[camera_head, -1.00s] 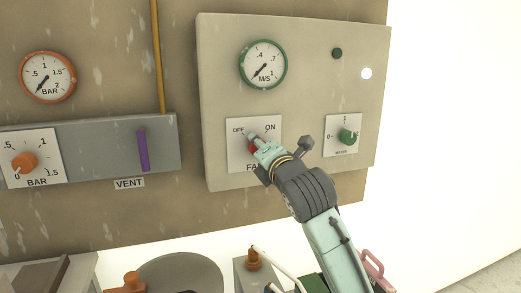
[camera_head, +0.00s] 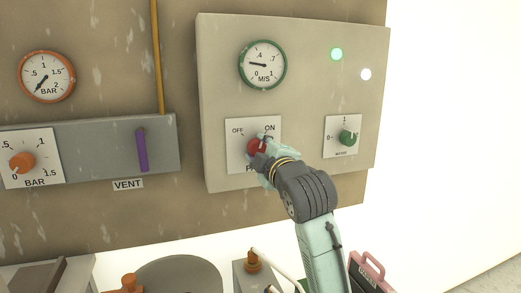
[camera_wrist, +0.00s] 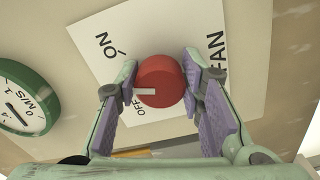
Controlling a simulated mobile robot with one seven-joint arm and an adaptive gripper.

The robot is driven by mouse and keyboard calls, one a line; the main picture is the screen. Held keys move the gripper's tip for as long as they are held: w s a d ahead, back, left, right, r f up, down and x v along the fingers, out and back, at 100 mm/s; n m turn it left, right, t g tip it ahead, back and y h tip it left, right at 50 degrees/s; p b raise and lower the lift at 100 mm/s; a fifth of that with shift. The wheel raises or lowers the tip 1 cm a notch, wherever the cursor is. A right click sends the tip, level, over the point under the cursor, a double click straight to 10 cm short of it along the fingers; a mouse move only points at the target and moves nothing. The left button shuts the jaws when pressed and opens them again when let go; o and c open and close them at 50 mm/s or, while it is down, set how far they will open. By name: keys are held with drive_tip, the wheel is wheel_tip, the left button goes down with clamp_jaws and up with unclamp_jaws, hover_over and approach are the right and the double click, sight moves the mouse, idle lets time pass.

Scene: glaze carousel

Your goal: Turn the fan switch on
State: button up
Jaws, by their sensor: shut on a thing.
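The fan switch is a red round knob (camera_head: 257,146) on a white plate (camera_head: 236,160) marked OFF, ON and FAN. The plate is on the beige panel at right. In the wrist view the knob (camera_wrist: 161,81) sits between my two finger pads, with a white mark pointing left in the picture, on the side of the OFF and ON labels. Its exact angle is hard to tell. My gripper (camera_head: 265,150) is shut on the knob and hides part of it and of the FAN label in the head view. The green lamp (camera_head: 337,54) above is lit.
A small green knob (camera_head: 347,137) is to the right of my gripper. An orange knob (camera_head: 22,162) and a purple vent lever (camera_head: 142,150) are at left.

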drive_tip(key=m, duration=0.5)
drive_tip(key=shift+f+p, duration=0.1)
drive_tip(key=shift+p, duration=0.3)
drive_tip(key=shift+m, duration=0.3)
drive_tip(key=o, duration=1.2)
drive_tip(key=shift+c, duration=0.2)
drive_tip(key=v, duration=1.2)
